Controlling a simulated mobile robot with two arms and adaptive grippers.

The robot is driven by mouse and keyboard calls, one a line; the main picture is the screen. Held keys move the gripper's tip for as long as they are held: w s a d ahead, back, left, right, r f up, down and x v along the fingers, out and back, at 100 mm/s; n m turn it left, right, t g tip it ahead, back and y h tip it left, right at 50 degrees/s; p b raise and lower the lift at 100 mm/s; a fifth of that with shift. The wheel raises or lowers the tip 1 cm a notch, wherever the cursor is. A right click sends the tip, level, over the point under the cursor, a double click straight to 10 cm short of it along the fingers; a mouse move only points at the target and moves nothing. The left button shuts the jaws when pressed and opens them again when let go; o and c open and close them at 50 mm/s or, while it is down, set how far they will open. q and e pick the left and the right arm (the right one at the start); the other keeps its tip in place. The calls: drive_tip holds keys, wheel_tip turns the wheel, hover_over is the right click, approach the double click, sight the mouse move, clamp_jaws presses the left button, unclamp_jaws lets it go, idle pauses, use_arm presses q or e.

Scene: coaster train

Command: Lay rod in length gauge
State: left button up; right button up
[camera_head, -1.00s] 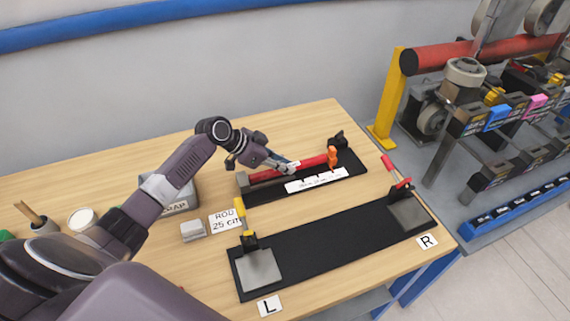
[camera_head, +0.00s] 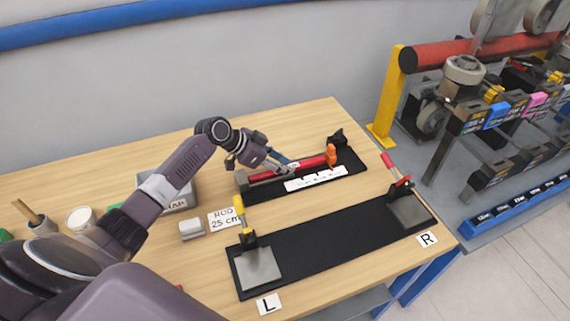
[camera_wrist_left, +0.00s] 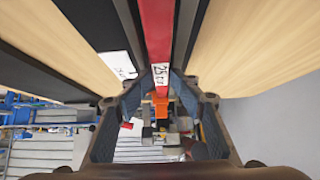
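The red rod (camera_head: 315,162) lies along the black length gauge (camera_head: 264,194) at the back of the table. A white label on it (camera_wrist_left: 161,72) reads about "25 cm" in the left wrist view. My left gripper (camera_head: 287,164) is low over the rod's middle. In the left wrist view its fingertips (camera_wrist_left: 161,83) sit on either side of the rod and appear closed against it. An orange piece (camera_head: 331,154) stands at the rod's right end. A white scale strip (camera_head: 316,178) lies along the gauge's front. Whether the rod fully touches the gauge is hidden. My right gripper is not in view.
A long black fixture (camera_head: 325,235) with a yellow-handled clamp (camera_head: 240,212) and a red-handled clamp (camera_head: 397,176) lies in front. A "ROD 25 cm" card (camera_head: 226,219), a grey block (camera_head: 192,229), a scrap box (camera_head: 180,205) and a white cup (camera_head: 81,219) are left.

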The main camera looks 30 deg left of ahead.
use_arm(q)
drive_tip(key=shift+s+f, duration=0.35)
drive_tip(key=shift+f, duration=0.1)
drive_tip(key=shift+r+p, duration=0.3)
drive_tip(key=shift+p, duration=0.1)
drive_tip(key=v, duration=0.3)
drive_tip(key=b+v, duration=0.1)
drive_tip(key=v, duration=0.3)
drive_tip(key=b+v, duration=0.1)
drive_tip(key=v, duration=0.3)
drive_tip(key=shift+w+a+r, duration=0.1)
drive_tip(key=shift+w+r, duration=0.2)
drive_tip(key=shift+w, duration=0.05)
drive_tip(key=shift+s+a+r, duration=0.2)
drive_tip(key=shift+s+r, duration=0.1)
drive_tip(key=shift+r, duration=0.3)
drive_tip(key=shift+r, duration=0.1)
